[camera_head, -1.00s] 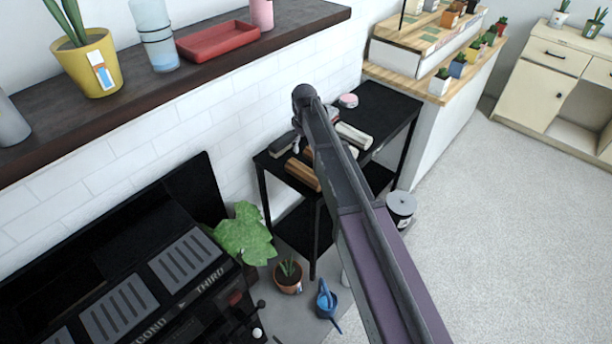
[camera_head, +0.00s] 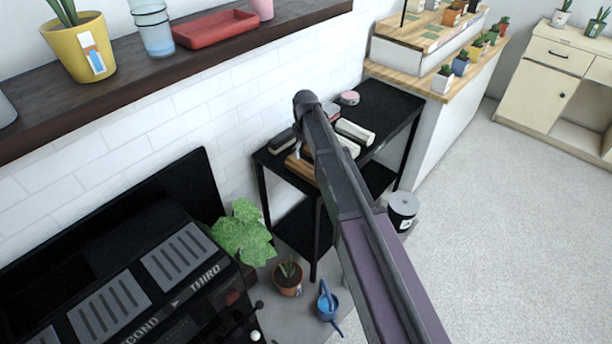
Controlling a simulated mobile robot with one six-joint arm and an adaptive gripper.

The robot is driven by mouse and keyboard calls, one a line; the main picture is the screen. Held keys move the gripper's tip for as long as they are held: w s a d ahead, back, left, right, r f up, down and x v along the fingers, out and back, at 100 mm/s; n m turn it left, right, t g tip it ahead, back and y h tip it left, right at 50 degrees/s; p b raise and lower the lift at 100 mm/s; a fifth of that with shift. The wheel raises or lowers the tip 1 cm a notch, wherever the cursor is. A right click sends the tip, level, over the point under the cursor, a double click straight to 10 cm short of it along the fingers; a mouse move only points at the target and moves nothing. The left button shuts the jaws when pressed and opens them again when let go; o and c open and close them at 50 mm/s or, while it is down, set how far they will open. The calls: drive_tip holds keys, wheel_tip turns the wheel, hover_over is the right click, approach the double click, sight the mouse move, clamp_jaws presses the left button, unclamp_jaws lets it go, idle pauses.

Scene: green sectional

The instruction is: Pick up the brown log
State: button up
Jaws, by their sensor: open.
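The brown log (camera_head: 300,167) lies on the top of a black side table (camera_head: 388,103) in the middle of the view. Its right part is hidden behind my arm. My arm reaches up from the lower right across the table. My gripper (camera_head: 299,151) is mostly hidden behind the arm's end, and only a small grey part shows, just above the log. It is open. I cannot tell whether it touches the log or how far above it is.
A dark object (camera_head: 281,141) lies left of the gripper, and a cream roll (camera_head: 355,131) right of my arm. A pink round tin (camera_head: 349,98) sits toward the back. A dark wall shelf (camera_head: 240,45) hangs at upper left. Open floor (camera_head: 500,230) lies right.

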sight(306, 165)
drive_tip(key=shift+f+b, duration=1.65)
drive_tip(key=shift+f, duration=0.35)
drive_tip(key=shift+f, duration=0.1)
drive_tip(key=shift+s+d+f+b, duration=0.1)
drive_tip(key=shift+f+b, duration=1.15)
drive_tip(key=shift+b, duration=0.05)
drive_tip(key=shift+s+f+b, duration=0.1)
drive_tip(key=shift+f+b, duration=1.15)
drive_tip(key=shift+b, duration=0.05)
drive_tip(key=c, duration=1.2)
